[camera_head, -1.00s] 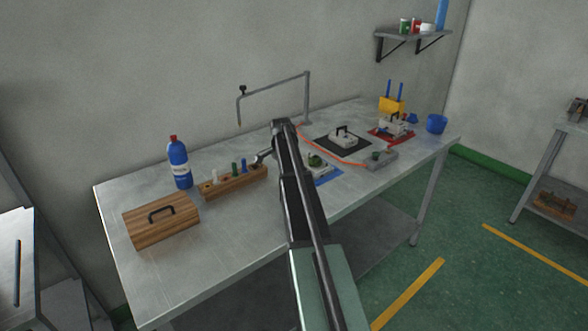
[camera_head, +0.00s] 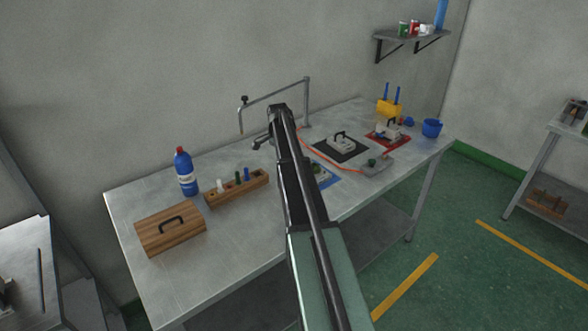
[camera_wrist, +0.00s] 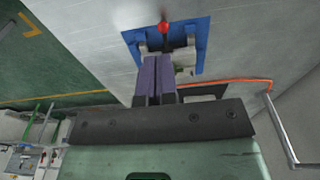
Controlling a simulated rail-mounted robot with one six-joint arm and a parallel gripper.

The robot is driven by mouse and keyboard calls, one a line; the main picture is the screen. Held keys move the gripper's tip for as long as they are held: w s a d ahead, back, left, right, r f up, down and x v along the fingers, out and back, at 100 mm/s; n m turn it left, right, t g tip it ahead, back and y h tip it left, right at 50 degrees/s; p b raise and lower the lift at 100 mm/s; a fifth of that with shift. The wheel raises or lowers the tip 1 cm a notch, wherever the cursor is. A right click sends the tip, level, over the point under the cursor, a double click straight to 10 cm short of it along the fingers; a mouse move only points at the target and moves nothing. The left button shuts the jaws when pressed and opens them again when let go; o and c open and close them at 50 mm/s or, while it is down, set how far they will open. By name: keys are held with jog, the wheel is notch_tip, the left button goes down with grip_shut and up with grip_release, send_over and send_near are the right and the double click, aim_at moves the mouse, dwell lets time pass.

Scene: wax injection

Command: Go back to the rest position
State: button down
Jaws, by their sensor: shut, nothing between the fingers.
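My gripper (camera_wrist: 158,80) shows in the wrist view as two dark purple fingers pressed together with nothing between them. Beyond the fingertips is a blue mat (camera_wrist: 203,40) bearing a pale metal piece, partly hidden by the fingers. A small red ball (camera_wrist: 163,27) shows just past the fingertips; I cannot tell what it belongs to. The fingers cannot be made out there. The blue mat (camera_head: 329,182) is partly hidden behind my arm.
The metal table (camera_head: 245,225) holds a wooden box (camera_head: 170,234), a blue bottle (camera_head: 186,176), a wooden block (camera_head: 235,190) with coloured pegs, a black mat (camera_head: 325,149), a red mat (camera_head: 377,138) and a blue cup (camera_head: 431,128). A bent metal stand (camera_head: 307,100) rises behind my arm.

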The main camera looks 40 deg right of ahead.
dwell(0.4)
jog(key=s+a+n, duration=0.6)
jog(key=s+a, duration=0.3)
jog(key=a, duration=0.4)
jog(key=s+a+n, duration=0.6)
jog(key=s+a, duration=0.3)
jog(key=a, duration=0.5)
jog(key=s+a+n+y, duration=0.1)
jog(key=s+a+n, duration=0.5)
jog(key=a, duration=0.8)
jog(key=s, duration=0.3)
jog(key=shift+s+a, duration=0.25)
jog(key=shift+s, duration=0.15)
jog(key=shift+f, duration=0.1)
